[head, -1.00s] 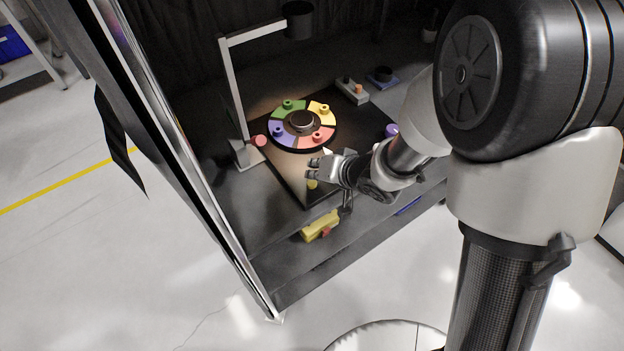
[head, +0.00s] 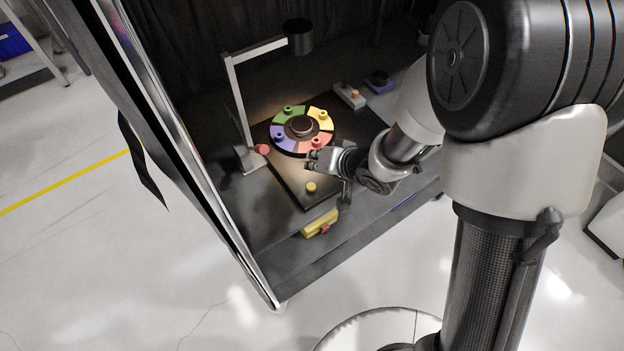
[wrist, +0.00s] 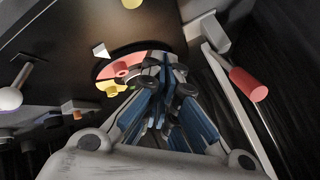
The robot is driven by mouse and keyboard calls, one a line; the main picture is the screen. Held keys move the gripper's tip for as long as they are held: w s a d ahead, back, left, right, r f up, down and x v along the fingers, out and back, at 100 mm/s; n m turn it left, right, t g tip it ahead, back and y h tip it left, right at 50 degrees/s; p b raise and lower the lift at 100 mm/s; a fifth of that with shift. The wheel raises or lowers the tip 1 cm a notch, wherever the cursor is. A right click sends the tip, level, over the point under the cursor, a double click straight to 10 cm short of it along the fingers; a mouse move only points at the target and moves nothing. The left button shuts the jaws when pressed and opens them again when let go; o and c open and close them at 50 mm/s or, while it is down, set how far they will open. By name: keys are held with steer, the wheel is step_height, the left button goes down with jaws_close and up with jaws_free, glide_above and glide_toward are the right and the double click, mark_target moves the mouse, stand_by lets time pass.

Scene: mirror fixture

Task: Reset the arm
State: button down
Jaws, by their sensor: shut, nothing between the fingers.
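My gripper (head: 309,160) is shut and empty. In the head view it is at the front right of the coloured wheel (head: 275,147), just above the dark board, and partly covers the wheel's near right edge. In the wrist view my gripper's fingers (wrist: 165,70) meet in front of the wheel (wrist: 118,70), whose red and yellow sections show behind them. The wheel has green, yellow, red and purple sections with small pegs, and a dark round hub.
A lamp (head: 237,95) on an upright post stands left of the wheel, beside a red knob (head: 262,149). A small yellow cylinder (head: 311,187) stands on the board's front part. A yellow box (head: 320,222) is at the bench's front edge. A grey switch box (head: 349,95) stands behind.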

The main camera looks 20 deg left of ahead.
steer(key=d+r+m+t+h+b, duration=0.1)
steer(key=d+r+h, duration=0.2)
steer(key=d+r, duration=0.45)
steer(key=d+r+t+h, duration=0.25)
steer(key=d+r, duration=0.25)
steer(key=d, duration=0.6)
steer(key=s+d+r+m+g+h+b, duration=0.1)
steer(key=s+d+r+g+h, duration=0.15)
steer(key=s+d+r, duration=0.45)
steer(key=s+f+g, duration=0.1)
steer(key=s, duration=1.3)
steer(key=shift+d+f+g+b, duration=0.2)
steer(key=shift+d+g+b, duration=0.15)
steer(key=shift+d, duration=0.1)
steer(key=shift+a, duration=0.1)
